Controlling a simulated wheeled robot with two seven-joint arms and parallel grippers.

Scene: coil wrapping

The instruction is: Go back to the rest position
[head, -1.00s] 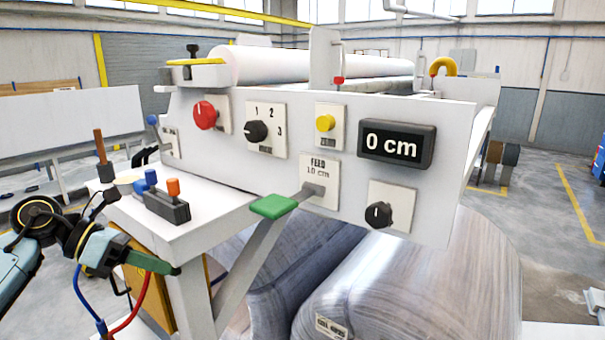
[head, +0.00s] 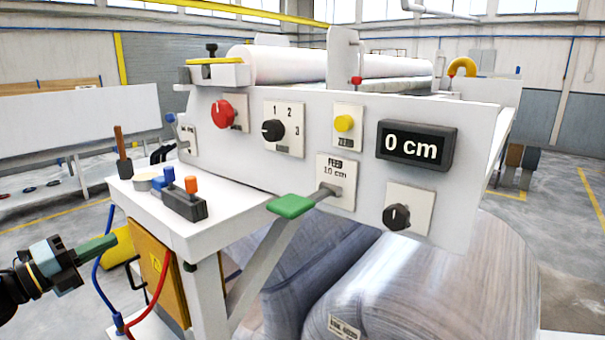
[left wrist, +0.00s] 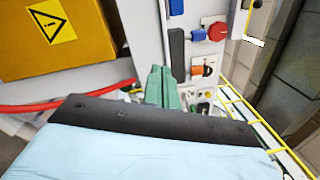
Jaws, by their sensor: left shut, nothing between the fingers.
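My left gripper (head: 112,240) is at the lower left of the head view, left of the machine's side table and below its top. Its green fingers are together with nothing between them. In the left wrist view the closed green fingers (left wrist: 162,88) point away from the camera, toward the side of the machine stand. My right gripper is in neither view.
The wrapping machine (head: 330,150) has a red knob, dials, a yellow button and a "0 cm" display. A green feed lever (head: 290,205) juts out in front. A side table (head: 150,205) holds small tools. A yellow box (head: 160,280) and hoses are close to my left gripper.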

